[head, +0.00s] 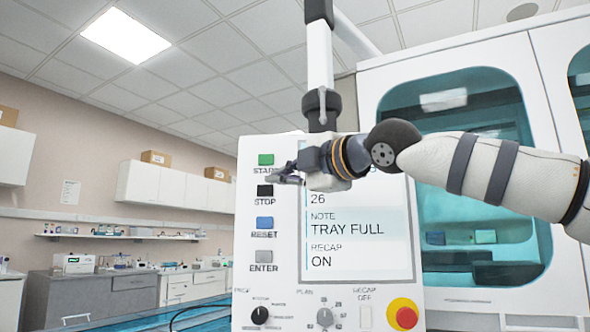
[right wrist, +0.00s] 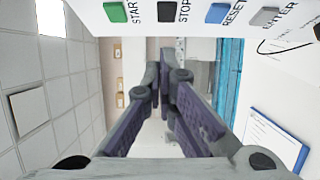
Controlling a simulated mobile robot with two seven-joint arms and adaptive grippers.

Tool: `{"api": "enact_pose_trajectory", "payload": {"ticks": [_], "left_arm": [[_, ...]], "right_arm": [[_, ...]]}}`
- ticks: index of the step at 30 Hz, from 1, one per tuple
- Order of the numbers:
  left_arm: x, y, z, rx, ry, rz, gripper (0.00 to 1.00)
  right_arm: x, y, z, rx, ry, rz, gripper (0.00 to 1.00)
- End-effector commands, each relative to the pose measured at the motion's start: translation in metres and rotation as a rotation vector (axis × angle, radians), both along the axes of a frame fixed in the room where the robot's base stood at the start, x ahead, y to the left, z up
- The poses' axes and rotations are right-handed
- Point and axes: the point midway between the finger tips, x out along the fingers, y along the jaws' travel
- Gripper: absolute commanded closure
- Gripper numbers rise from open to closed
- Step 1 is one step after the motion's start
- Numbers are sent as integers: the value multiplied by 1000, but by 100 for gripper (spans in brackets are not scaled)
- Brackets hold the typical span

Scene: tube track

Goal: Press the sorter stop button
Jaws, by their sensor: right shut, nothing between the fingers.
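The sorter control panel (head: 246,215) is white, with a column of buttons on its left side. The black STOP button (head: 265,190) sits below the green START button (head: 266,159) and above the blue RESET button (head: 264,223). My right gripper (head: 283,178) is shut and empty, in front of the panel just up and right of STOP, partly covering the START label. In the right wrist view the STOP button (right wrist: 172,15) is at the top edge, above the closed fingertips (right wrist: 166,62). A gap shows between them and the panel there. My left gripper is not in view.
The screen (head: 350,250) reads TRAY FULL and RECAP ON. A grey ENTER button (head: 263,257), two knobs and a red stop knob on yellow (head: 403,314) are lower on the panel. A large white cabinet with teal windows (head: 450,110) stands behind right.

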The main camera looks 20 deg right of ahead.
Motion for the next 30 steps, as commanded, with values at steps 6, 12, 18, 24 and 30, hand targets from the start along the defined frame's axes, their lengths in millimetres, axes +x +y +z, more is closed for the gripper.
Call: {"api": "enact_pose_trajectory", "payload": {"ticks": [6,12,18,24,30], "left_arm": [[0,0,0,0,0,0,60],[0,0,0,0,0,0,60],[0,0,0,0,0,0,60],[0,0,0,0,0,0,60],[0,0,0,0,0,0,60]], "right_arm": [[-33,-9,1,1,-2,3,100],[-40,-12,0,0,0,2,100],[-40,-11,0,0,0,2,100],[-40,-11,0,0,0,2,100],[-40,-11,0,0,0,2,100]]}}
